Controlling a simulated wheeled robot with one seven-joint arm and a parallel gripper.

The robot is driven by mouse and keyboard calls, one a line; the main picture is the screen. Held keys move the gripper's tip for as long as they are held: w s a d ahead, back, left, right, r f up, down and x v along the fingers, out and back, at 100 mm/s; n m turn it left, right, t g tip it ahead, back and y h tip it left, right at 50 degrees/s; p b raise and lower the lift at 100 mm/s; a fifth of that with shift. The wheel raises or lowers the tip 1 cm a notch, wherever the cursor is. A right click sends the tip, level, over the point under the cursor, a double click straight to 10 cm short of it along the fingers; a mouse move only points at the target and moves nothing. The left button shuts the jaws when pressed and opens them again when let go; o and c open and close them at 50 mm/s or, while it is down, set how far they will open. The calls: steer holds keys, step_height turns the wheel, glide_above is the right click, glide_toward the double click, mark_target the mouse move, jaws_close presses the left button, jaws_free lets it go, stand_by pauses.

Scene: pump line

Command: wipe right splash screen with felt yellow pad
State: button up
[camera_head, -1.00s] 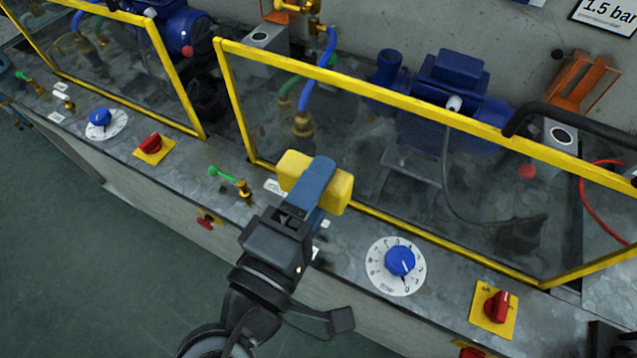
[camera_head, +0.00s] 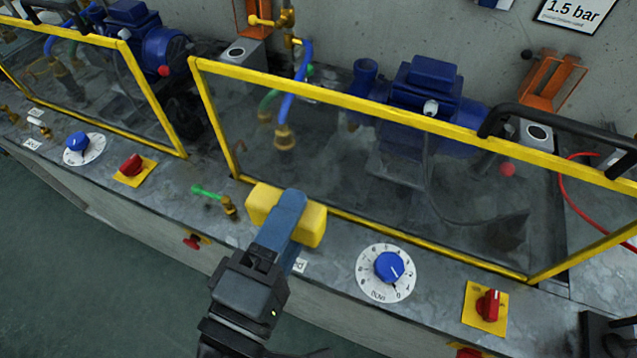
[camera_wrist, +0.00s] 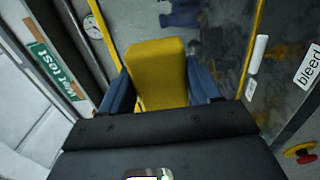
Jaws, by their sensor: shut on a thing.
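The right splash screen (camera_head: 390,185) is a clear, smudged panel in a yellow frame, standing on the grey bench in front of a blue pump. My gripper (camera_head: 283,222) is shut on the yellow felt pad (camera_head: 312,226), with a blue finger on its near side. In the head view the pad is in front of the lower left part of the screen, over the frame's bottom bar. In the wrist view the pad (camera_wrist: 158,70) sits between the two blue fingers. I cannot tell whether the pad touches the panel.
A blue dial (camera_head: 389,267) and a red switch (camera_head: 488,304) stand on the bench right of my gripper. A brass valve with a green handle (camera_head: 215,198) is close on the left. The left splash screen (camera_head: 85,85) stands further left.

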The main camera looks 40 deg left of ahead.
mark_target(328, 169)
steer(key=shift+w+a+f+b, duration=0.15)
steer(key=shift+f+b, duration=0.15)
steer(key=shift+f, duration=0.6)
steer(key=shift+w+a+f+b, duration=0.1)
steer(key=shift+w+a+f, duration=0.25)
steer(key=shift+w, duration=0.8)
steer(key=shift+w+a+f+b, duration=0.15)
steer(key=shift+w+f, duration=0.35)
steer(key=shift+w, duration=0.7)
steer(key=shift+w+a+f+b, duration=0.1)
steer(key=shift+w+a+f, duration=0.25)
steer(key=shift+w, duration=0.8)
steer(key=shift+x, duration=0.85)
steer(key=shift+d, duration=0.2)
steer(key=shift+w+d+p, duration=0.15)
steer(key=shift+w+d, duration=0.05)
steer(key=shift+d, duration=0.75)
steer(key=shift+w+d+p, duration=0.15)
steer(key=shift+d, duration=0.8)
steer(key=shift+w, duration=0.15)
steer(key=shift+a+b, duration=0.5)
steer(key=shift+a, duration=0.9)
steer(key=shift+s+a+r, duration=0.1)
steer(key=shift+s+a, duration=0.15)
steer(key=shift+a, duration=0.35)
steer(key=shift+c, duration=0.4)
